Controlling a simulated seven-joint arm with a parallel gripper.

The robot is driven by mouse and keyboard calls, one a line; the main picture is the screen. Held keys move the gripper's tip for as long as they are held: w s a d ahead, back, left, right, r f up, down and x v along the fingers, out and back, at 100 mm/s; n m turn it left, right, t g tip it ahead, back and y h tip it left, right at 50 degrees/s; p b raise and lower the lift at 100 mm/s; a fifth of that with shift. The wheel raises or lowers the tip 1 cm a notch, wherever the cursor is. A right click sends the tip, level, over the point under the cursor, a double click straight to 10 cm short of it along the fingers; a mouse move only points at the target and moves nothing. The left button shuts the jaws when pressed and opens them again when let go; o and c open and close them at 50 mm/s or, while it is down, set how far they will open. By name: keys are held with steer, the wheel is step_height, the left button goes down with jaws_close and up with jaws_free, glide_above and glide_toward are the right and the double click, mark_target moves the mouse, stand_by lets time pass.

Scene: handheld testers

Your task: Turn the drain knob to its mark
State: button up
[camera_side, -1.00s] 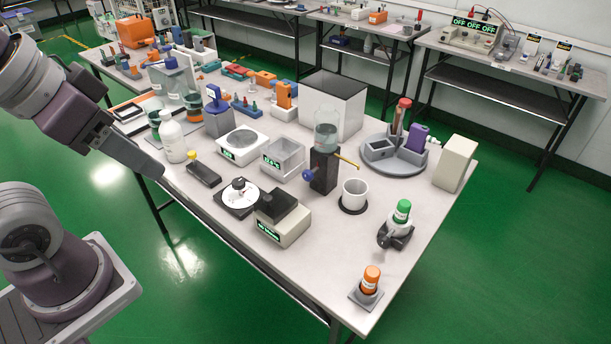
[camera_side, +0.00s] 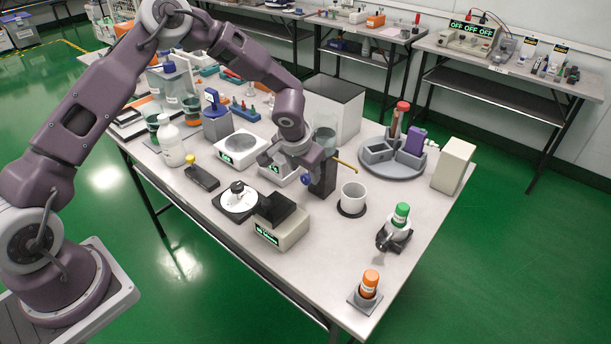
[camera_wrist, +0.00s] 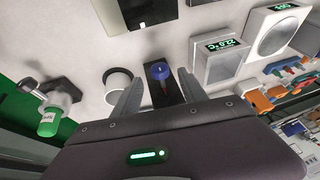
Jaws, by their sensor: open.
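The blue drain knob (camera_side: 306,180) sits on the front of a black stand (camera_side: 323,182) that holds a clear vessel (camera_side: 325,140) with a yellow spout (camera_side: 344,165). In the wrist view the blue knob (camera_wrist: 160,71) shows between my two fingertips. My gripper (camera_side: 289,172) is open, its fingers (camera_wrist: 160,76) on either side of the knob's line of sight. I cannot tell whether they touch it. The vessel is partly hidden behind my wrist in the side view. The knob's mark is too small to make out.
A white cup (camera_side: 352,196) stands on a dark round pad right of the stand. A box with a lit display (camera_side: 282,222) and a round dial (camera_side: 238,199) stand in front. A scale-like box (camera_side: 280,172) lies close left, partly under my gripper.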

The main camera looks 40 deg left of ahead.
mark_target(306, 176)
steer(key=x, duration=0.3)
steer(key=shift+w+f, duration=0.1)
steer(key=shift+f, duration=0.2)
steer(key=shift+c, duration=0.2)
jaws_close()
